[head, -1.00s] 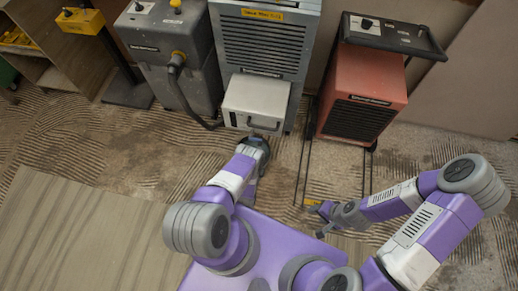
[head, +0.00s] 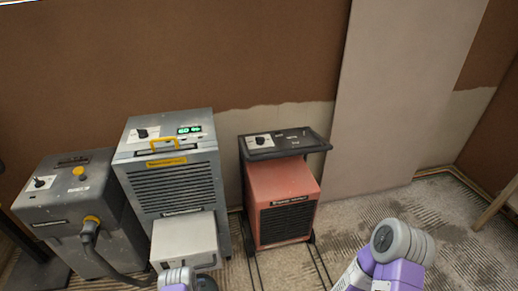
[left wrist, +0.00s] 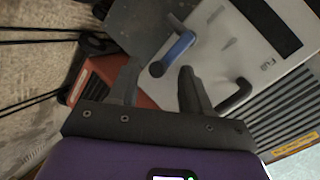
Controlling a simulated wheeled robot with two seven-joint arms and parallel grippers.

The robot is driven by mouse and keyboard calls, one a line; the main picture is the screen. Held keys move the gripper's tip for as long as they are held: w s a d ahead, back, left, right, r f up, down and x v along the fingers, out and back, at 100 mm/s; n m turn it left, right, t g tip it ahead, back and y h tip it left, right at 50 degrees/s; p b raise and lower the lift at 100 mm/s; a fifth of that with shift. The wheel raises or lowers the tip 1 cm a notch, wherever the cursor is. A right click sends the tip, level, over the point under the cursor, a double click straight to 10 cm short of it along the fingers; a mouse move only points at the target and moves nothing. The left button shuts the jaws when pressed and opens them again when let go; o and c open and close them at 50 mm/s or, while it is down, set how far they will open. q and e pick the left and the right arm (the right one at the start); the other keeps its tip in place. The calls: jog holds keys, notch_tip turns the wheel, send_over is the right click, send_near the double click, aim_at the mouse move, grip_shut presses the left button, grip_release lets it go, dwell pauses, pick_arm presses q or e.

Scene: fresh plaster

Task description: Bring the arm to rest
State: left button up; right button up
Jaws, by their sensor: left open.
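My left gripper (left wrist: 160,78) shows in the left wrist view with its two dark fingers apart and nothing between them. Beyond the fingers are a pale grey panel (left wrist: 250,50) with a blue lever (left wrist: 174,53) and a dark handle (left wrist: 234,95). I cannot tell how far the fingers are from them. In the head view only a bit of my left arm (head: 178,279) shows at the bottom edge, in front of the pale box; its gripper is hidden. My right arm (head: 390,262) shows at the lower right, its gripper outside the frame.
A grey machine with a hose (head: 75,205), a tall grey dehumidifier (head: 172,185) with a lit green display, a pale box (head: 184,240) at its front and a red heater (head: 283,203) stand along the wall. Ribbed floor (head: 450,225) lies open at right.

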pick_arm(q)
jog(key=s+d+r+n+g+h+p, duration=0.3)
jog(key=s+d+r+n+g, duration=0.3)
jog(key=s+r, duration=0.3)
jog(key=s+d+r+n+g+h+p, duration=0.3)
jog(key=s+d+r+n+g+h, duration=0.2)
jog(key=r, duration=0.9)
jog(key=s+d+n, duration=0.1)
jog(key=s+d, duration=0.2)
jog(key=s, duration=0.1)
jog(key=shift+s+d+g, duration=0.15)
jog(key=shift+d+g, duration=0.1)
jog(key=shift+g, duration=0.15)
